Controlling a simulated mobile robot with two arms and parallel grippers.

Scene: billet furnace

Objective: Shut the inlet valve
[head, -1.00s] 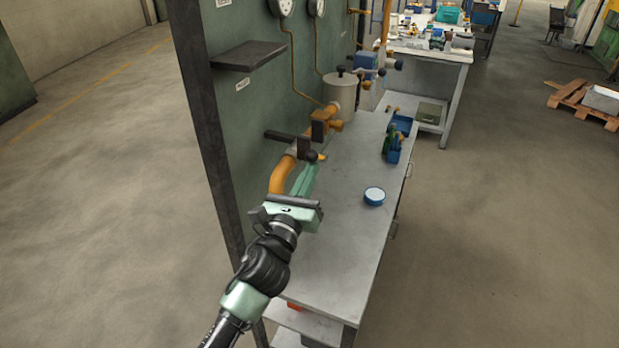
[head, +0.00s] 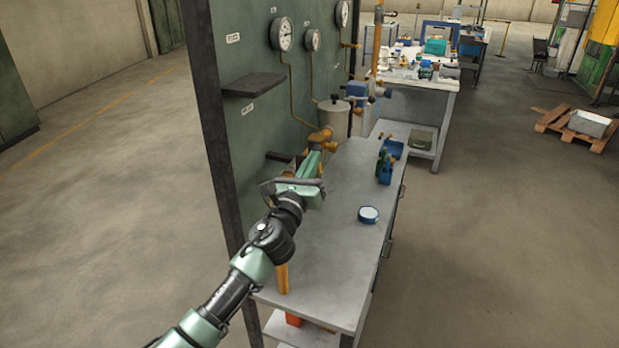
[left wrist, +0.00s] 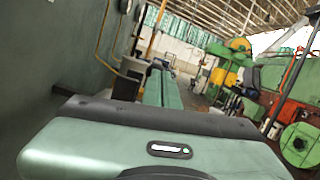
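Orange pipework runs along the green panel (head: 262,115). An orange valve fitting (head: 322,136) sits beside the grey canister (head: 334,118). An orange pipe (head: 282,278) rises from the bench below my gripper. The labels are too small to read, so I cannot tell which valve is the inlet one. My left gripper (head: 313,160) is at the panel, just in front of the fitting, and hides the pipework and any handle behind it. Its fingers (left wrist: 163,90) lie side by side in the left wrist view and look shut, with nothing visible between them. My right gripper is out of view.
A dark shelf (head: 252,84) juts from the panel, with gauges (head: 282,34) above. A second table (head: 420,82) stands behind.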

